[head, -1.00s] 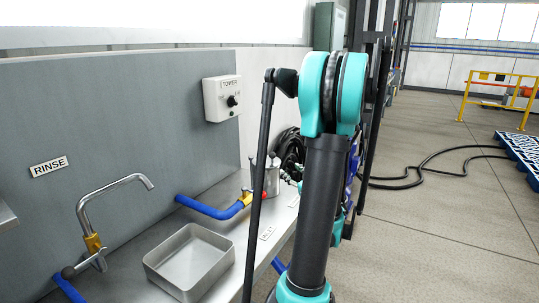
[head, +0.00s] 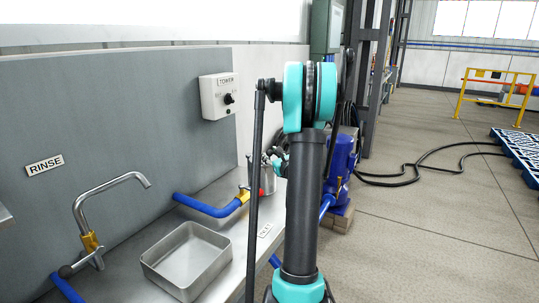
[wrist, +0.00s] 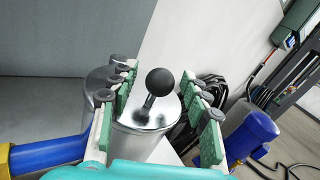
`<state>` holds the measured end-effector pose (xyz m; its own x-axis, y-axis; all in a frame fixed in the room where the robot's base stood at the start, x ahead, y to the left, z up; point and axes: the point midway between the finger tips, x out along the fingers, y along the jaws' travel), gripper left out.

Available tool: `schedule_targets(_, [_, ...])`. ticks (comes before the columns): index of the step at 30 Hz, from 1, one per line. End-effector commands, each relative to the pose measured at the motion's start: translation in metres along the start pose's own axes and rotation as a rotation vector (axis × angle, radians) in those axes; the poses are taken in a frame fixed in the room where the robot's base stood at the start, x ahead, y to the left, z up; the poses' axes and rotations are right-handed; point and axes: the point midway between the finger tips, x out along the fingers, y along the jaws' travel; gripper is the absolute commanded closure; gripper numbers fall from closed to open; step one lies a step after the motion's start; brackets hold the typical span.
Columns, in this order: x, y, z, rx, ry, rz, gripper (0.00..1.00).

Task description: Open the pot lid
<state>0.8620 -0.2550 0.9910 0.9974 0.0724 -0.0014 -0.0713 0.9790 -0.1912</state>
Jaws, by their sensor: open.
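The pot (head: 268,181) is a shiny metal cylinder at the far end of the steel counter, partly hidden by my arm in the head view. In the wrist view its round metal lid (wrist: 142,118) carries a short bent stem with a black ball knob (wrist: 160,82). My gripper (wrist: 161,73) is open. Its green-padded fingers stand left and right of the knob, and the lid lies between and beyond them. I see a gap between the knob and each finger, and cannot tell the exact height over the lid. In the head view the gripper is mostly hidden behind my arm.
A blue pipe (head: 207,206) with a yellow fitting runs beside the pot. A metal basin (head: 155,262) and a faucet (head: 118,184) are nearer on the counter. A TOWER switch box (head: 219,97) hangs on the wall.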

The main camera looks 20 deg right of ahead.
Motion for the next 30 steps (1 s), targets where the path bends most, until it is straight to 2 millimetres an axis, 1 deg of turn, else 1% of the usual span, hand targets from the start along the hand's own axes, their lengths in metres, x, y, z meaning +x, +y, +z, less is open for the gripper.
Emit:
schedule_targets(3, [0.0038, 0.0001, 0.0, 0.0, 0.0, 0.0, 0.53])
schedule_targets(10, [0.004, 0.0, 0.0, 0.0, 0.0, 0.0, 0.53])
schedule_targets(11, [0.004, 0.0, 0.0, 0.0, 0.0, 0.0, 0.55])
schedule_targets(21, [0.0038, 0.0, 0.0001, 0.0, 0.0, 0.0, 0.97])
schedule_targets(22, [0.0038, 0.0, 0.0, 0.0, 0.0, 0.0, 1.0])
schedule_targets(30, [0.0038, -0.0001, 0.0, 0.0, 0.0, 0.0, 1.0])
